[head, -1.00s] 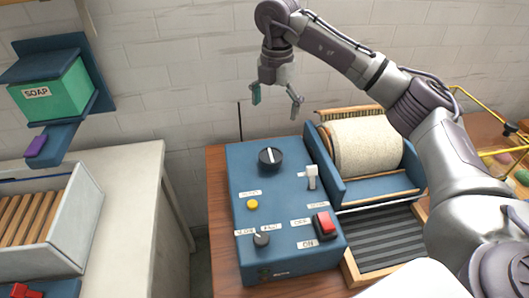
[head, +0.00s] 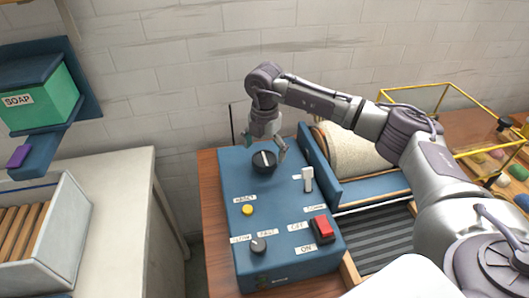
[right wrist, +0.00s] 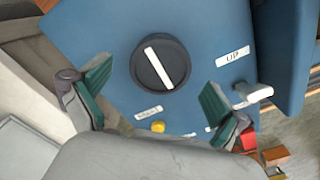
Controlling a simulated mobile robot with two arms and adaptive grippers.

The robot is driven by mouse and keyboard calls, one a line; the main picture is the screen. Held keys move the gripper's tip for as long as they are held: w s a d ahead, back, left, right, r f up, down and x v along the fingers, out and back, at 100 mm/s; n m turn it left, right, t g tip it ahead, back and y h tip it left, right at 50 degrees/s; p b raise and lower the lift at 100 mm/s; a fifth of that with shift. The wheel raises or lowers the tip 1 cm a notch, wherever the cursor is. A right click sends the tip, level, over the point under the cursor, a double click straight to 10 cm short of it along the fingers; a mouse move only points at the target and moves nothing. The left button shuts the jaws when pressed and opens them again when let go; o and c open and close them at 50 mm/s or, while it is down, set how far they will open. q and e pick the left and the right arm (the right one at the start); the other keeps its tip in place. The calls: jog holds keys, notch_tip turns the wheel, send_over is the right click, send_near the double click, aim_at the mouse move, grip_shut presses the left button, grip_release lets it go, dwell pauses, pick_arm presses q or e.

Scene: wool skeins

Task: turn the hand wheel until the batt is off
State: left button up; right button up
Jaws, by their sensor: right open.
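The hand wheel, a black round knob with a white bar, (head: 264,162) is on top of the blue control box (head: 235,185). In the right wrist view the knob (right wrist: 160,64) lies beyond and between the open fingertips, its white bar slanting. My right gripper (head: 264,146) is open and empty, pointing down just above the knob; I see no contact. The cream wool batt (head: 350,152) is wound on the drum of the blue carder, partly hidden behind my right arm. My left gripper is not in view.
A yellow-edged clear case (head: 445,100) stands at right. A green soap box (head: 45,100) hangs at left.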

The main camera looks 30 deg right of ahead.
jog(key=shift+f, duration=1.05)
jog(key=shift+s, duration=0.1)
jog(key=c, duration=1.2)
